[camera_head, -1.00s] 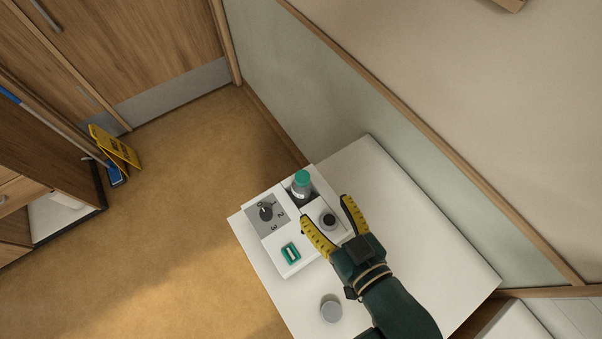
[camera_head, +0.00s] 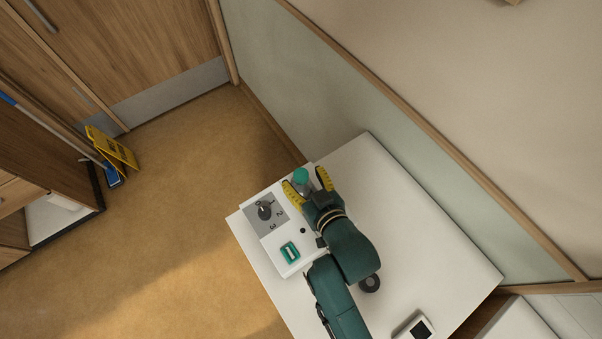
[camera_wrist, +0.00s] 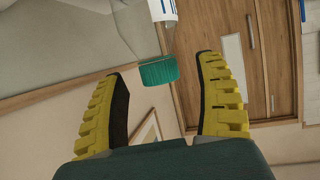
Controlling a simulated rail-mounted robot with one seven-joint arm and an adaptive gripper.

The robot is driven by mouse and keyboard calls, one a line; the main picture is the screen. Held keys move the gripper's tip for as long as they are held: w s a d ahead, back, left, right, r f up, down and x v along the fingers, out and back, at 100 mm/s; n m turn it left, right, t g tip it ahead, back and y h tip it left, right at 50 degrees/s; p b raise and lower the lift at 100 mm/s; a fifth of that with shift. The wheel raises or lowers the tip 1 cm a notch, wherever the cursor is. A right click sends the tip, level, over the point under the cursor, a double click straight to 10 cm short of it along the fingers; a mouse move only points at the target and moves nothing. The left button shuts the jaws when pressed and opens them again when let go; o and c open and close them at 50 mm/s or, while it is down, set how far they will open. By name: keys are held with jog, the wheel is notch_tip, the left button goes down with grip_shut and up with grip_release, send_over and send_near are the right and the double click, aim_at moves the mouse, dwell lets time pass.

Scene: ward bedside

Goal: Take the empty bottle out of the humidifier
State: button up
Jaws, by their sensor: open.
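The humidifier (camera_head: 272,236) is a white box with a grey dial panel and a green switch, near the table's left corner. The bottle (camera_head: 301,176) has a teal cap and stands at the humidifier's back end. My gripper (camera_head: 305,179) is open, its yellow fingers on either side of the bottle in the head view, not closed on it. In the wrist view the teal cap (camera_wrist: 158,70) shows between and just beyond the fingertips, with a blue and white label above it. The bottle's lower part is hidden, as is part of the humidifier's top under my gripper.
The white table (camera_head: 420,245) is mostly clear to the right. A small white device with a black screen (camera_head: 419,328) lies at its front. The wall panel (camera_head: 330,100) runs close behind the table. A yellow floor sign (camera_head: 112,147) stands far left.

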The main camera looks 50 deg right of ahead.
jog(key=shift+x, duration=0.9)
jog(key=c, duration=1.2)
